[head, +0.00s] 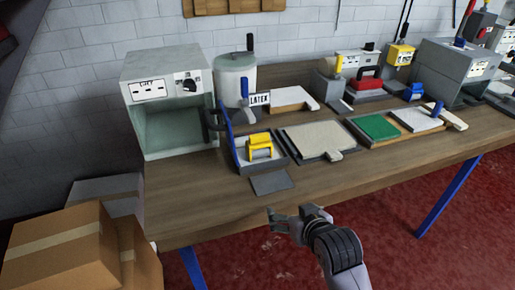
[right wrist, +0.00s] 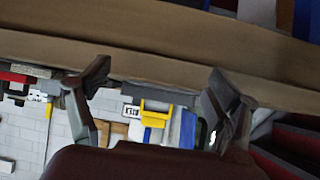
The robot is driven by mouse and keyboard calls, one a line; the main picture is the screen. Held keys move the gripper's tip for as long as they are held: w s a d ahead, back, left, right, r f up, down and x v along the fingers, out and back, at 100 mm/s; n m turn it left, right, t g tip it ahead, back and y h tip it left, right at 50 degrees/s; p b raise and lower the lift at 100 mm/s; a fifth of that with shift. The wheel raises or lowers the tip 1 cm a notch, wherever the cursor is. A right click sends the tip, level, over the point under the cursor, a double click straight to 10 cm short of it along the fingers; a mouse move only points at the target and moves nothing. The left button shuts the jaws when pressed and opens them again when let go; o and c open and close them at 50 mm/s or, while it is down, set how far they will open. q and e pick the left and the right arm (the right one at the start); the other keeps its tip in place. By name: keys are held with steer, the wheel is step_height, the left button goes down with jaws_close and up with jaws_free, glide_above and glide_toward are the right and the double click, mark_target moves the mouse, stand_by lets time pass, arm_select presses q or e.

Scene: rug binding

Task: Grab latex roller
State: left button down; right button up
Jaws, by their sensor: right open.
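A yellow, frame-shaped piece (head: 260,146) sits in a grey tray (head: 278,164) on the workbench. A blue upright handle (head: 228,130) stands at the tray's left, beside a white sign (head: 259,99) that seems to read "LATEX". I cannot tell which part is the roller itself. My right gripper (head: 289,216) is open and empty, in front of the bench's front edge and apart from the tray. In the right wrist view its two fingers (right wrist: 160,80) are spread, with the yellow piece (right wrist: 156,113) showing small between them. My left gripper is not in view.
A grey box-shaped machine (head: 170,105) and a white pot (head: 236,78) stand behind and left of the tray. A beige mat (head: 315,139) and a green pad (head: 379,127) lie to its right. Cardboard boxes (head: 75,245) stand at lower left. The bench's front strip (head: 345,180) is clear.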

step_height(320, 180, up, 6)
steer(key=w+a+t, duration=0.1)
steer(key=w+t, duration=0.1)
steer(key=y, duration=0.1)
glide_toward(261, 145)
steer(key=shift+n+t+y, duration=0.3)
steer(key=shift+t, duration=0.2)
steer(key=x, duration=0.3)
steer(key=f+x, duration=0.1)
steer(key=x, duration=0.2)
steer(key=shift+s+a, duration=0.1)
steer(key=shift+s, duration=0.1)
steer(key=shift+d+p+x, duration=0.2)
steer(key=shift+p+x, duration=0.35)
steer(key=shift+x, duration=2.4)
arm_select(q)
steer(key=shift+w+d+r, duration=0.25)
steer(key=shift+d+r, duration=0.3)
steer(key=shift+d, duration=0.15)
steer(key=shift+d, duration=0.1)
arm_select(e)
steer(key=c, duration=1.5)
